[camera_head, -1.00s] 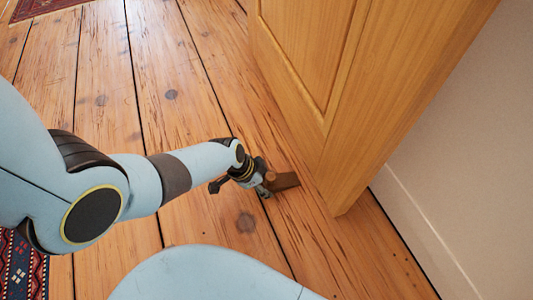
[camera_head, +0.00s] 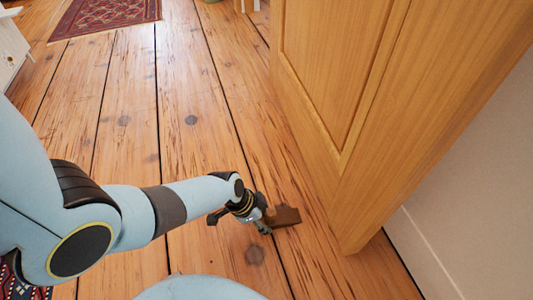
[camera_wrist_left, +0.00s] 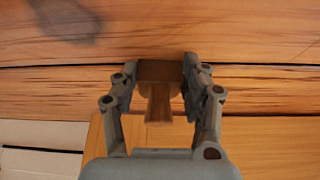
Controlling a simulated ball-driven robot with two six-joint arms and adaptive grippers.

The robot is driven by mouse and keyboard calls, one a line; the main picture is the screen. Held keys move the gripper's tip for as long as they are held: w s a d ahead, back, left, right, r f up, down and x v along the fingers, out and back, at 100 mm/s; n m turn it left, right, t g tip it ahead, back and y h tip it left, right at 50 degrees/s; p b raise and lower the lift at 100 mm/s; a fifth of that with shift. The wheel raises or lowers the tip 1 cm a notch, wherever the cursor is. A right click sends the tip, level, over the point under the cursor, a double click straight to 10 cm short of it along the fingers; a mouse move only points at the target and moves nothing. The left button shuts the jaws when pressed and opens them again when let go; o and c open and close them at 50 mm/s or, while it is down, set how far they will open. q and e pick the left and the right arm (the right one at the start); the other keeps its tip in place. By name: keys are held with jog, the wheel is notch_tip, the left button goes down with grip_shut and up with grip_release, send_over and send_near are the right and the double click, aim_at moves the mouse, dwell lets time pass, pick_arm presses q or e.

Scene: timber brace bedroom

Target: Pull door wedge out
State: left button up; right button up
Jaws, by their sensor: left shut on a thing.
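The door wedge (camera_head: 286,216) is a small dark brown wooden piece low over the floorboards, beside the bottom edge of the wooden door (camera_head: 335,190). A strip of bare floor shows between the wedge and the door. My left gripper (camera_head: 265,220) comes in from the left and is shut on the wedge's near end. In the left wrist view the wedge (camera_wrist_left: 158,102) sits between the two fingers of the gripper (camera_wrist_left: 160,74). Whether the wedge touches the floor is hard to tell. My right gripper is not in view.
The door fills the upper right, with a pale wall and baseboard (camera_head: 428,250) at the right. Open plank floor (camera_head: 170,150) lies left of the door. A red patterned rug (camera_head: 110,14) lies far back, and white furniture (camera_head: 10,48) stands at the left edge.

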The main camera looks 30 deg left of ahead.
aim_at(250, 227)
pick_arm(q)
jog(key=shift+s+a, duration=1.65)
jog(key=shift+s, duration=0.25)
jog(key=o, duration=1.2)
jog(key=v, duration=1.2)
